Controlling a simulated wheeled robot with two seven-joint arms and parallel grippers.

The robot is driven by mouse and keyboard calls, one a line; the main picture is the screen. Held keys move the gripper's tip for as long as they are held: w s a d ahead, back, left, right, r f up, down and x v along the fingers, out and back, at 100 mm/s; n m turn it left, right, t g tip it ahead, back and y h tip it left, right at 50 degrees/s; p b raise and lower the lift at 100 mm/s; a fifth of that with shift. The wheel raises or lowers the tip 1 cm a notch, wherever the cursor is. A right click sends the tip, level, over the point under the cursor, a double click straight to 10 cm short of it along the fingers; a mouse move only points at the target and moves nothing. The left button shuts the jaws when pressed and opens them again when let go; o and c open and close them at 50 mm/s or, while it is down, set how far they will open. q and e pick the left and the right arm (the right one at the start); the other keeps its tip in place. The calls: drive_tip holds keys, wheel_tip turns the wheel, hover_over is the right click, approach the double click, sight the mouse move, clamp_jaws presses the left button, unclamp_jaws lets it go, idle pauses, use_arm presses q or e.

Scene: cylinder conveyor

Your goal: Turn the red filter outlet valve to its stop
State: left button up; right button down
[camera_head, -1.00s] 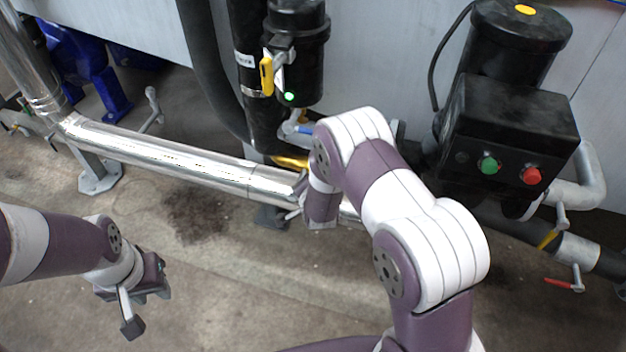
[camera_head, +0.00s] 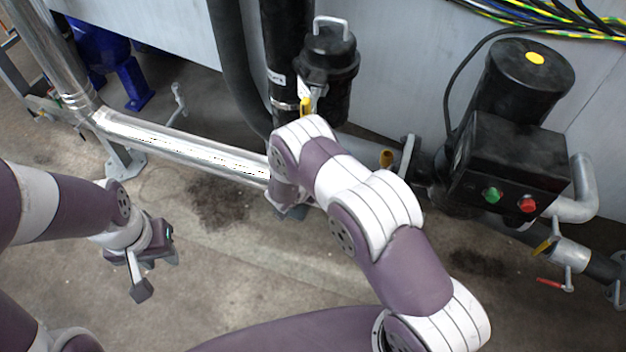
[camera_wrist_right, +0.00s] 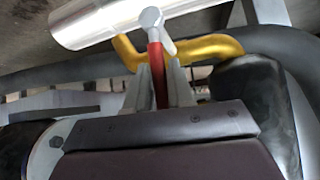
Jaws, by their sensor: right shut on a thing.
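In the right wrist view the red valve lever (camera_wrist_right: 158,84) stands between the fingers of my right gripper (camera_wrist_right: 158,72), which is shut on it. The lever's upper end meets a grey metal hub (camera_wrist_right: 152,18) in front of a shiny pipe. In the head view my right arm hides this valve and most of that gripper. The black filter housing (camera_head: 328,66) stands just beyond the arm, with a yellow handle (camera_head: 306,106) on it. My left gripper (camera_head: 168,252) hangs over bare floor at the left, away from the pipes; its finger gap is unclear.
A yellow bent bar (camera_wrist_right: 200,46) passes close behind the red lever. The shiny pipe (camera_head: 190,150) runs left. A black pump (camera_head: 515,155) with green and red buttons stands right. Another red lever (camera_head: 550,284) sits low at far right. Floor in front is open.

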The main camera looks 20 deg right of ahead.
drive_tip(key=shift+w+a, duration=0.1)
drive_tip(key=shift+w, duration=0.05)
idle(0.3)
drive_tip(key=c, duration=1.1)
unclamp_jaws()
drive_tip(key=p+v, duration=0.3)
drive_tip(key=v, duration=0.9)
drive_tip(key=shift+a+r, duration=0.25)
drive_tip(key=shift+r, duration=0.05)
